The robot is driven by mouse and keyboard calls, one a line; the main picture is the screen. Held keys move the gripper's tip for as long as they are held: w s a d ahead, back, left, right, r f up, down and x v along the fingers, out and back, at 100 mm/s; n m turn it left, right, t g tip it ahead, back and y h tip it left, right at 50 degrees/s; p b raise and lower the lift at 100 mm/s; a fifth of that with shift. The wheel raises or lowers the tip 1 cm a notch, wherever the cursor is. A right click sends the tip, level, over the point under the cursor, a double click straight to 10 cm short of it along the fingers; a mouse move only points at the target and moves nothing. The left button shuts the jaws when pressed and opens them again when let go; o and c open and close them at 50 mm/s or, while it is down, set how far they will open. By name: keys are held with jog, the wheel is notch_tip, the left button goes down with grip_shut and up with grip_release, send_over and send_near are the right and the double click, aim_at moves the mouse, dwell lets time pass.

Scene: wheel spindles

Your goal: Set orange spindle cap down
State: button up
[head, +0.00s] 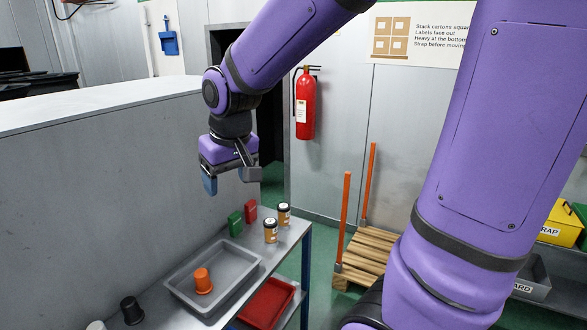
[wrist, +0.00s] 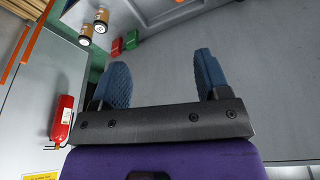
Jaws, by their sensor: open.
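The orange spindle cap (head: 203,281) stands in the grey tray (head: 247,287) on the bench. My gripper (head: 229,184) is open and empty, raised well above the bench, above and beyond the tray in the head view. In the wrist view my gripper (wrist: 160,82) shows its two blue fingers spread wide with nothing between them.
A black cap (head: 132,310) and a white one (head: 96,326) stand left of the tray. A red bin (head: 267,303) sits lower right. A grey partition (head: 100,190) rises at left.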

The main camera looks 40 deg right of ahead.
jog(key=s+d+r+t, duration=0.1)
jog(key=s+r, duration=0.2)
jog(key=s, duration=0.5)
jog(key=s+d+r+t, duration=0.1)
jog(key=s+r, duration=0.2)
jog(key=s, duration=0.5)
jog(key=shift+d+r, duration=0.15)
jog(key=shift+r, duration=0.15)
jog(key=shift+c, duration=0.2)
